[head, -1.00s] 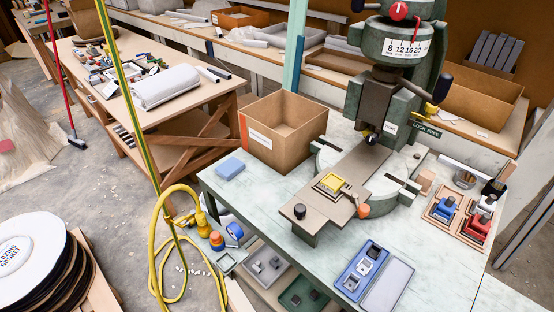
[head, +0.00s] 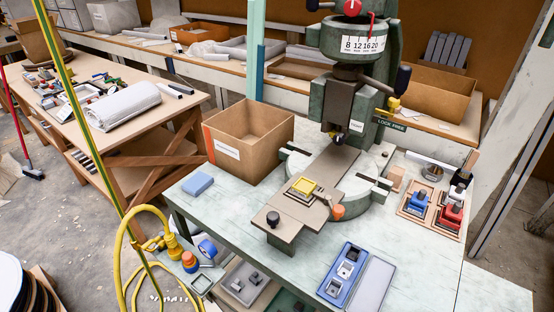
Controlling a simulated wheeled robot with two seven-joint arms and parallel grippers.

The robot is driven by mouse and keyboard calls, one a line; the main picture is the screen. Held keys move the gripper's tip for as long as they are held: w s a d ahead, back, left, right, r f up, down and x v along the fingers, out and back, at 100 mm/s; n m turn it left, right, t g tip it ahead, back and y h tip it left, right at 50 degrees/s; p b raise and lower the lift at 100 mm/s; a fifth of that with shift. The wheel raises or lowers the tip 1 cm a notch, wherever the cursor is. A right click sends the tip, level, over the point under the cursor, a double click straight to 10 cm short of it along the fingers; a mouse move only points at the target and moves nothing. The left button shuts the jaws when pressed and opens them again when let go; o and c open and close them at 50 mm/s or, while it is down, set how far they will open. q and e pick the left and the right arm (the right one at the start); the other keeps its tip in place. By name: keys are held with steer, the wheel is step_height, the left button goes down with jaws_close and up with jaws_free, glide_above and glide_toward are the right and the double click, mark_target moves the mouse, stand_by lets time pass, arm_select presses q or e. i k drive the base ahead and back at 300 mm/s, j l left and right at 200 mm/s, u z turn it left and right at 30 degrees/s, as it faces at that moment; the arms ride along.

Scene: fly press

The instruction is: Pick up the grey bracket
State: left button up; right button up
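Small grey pieces (head: 252,278) lie in a light grey tray (head: 229,293) on the shelf under the pale green bench (head: 400,262). One of them may be the grey bracket, but they are too small to tell. A blue case (head: 335,286) on the bench, near its front edge, holds small grey and dark parts. Neither of my grippers is in view.
Blue and red clamps (head: 452,216) stand at the right. A yellow hose (head: 120,240) hangs at the left front. The bench's front right is clear.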

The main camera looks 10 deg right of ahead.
mark_target(334, 289)
steer(key=z, duration=1.05)
